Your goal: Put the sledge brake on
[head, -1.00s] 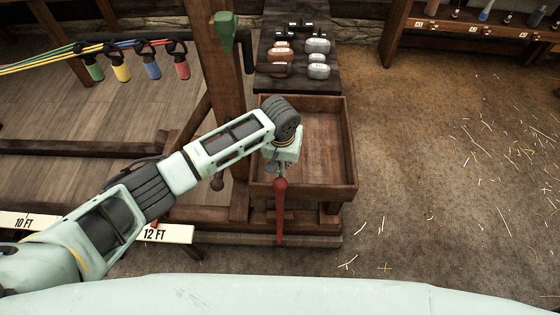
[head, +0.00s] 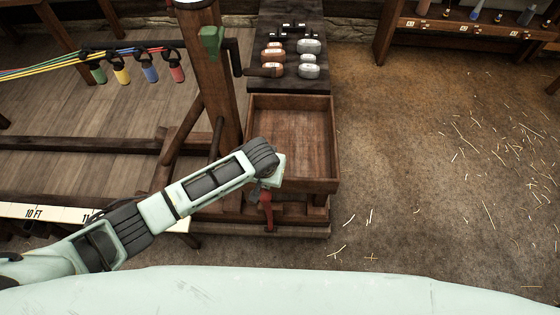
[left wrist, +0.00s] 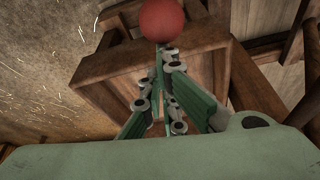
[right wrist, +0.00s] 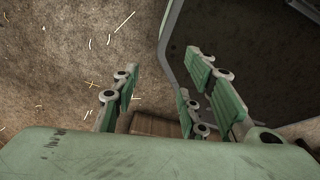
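The sledge brake is a lever with a red knob and a red shaft (head: 267,211), at the front of the wooden sledge (head: 318,231). In the left wrist view its red knob (left wrist: 163,20) sits just beyond my fingertips. My left gripper (left wrist: 164,58) has its fingertips drawn together at the lever, right below the knob. It also shows in the head view (head: 268,186), where my wrist partly hides it. My right gripper (right wrist: 160,80) is open and empty above the floor, seen only in the right wrist view.
An empty wooden tray (head: 333,150) sits on the sledge, with a dark board (head: 328,82) holding several weights behind it. A wooden post (head: 205,75) with a green fitting stands left. A foot-marked scale (head: 60,212) runs along the left. Straw-strewn floor to the right is clear.

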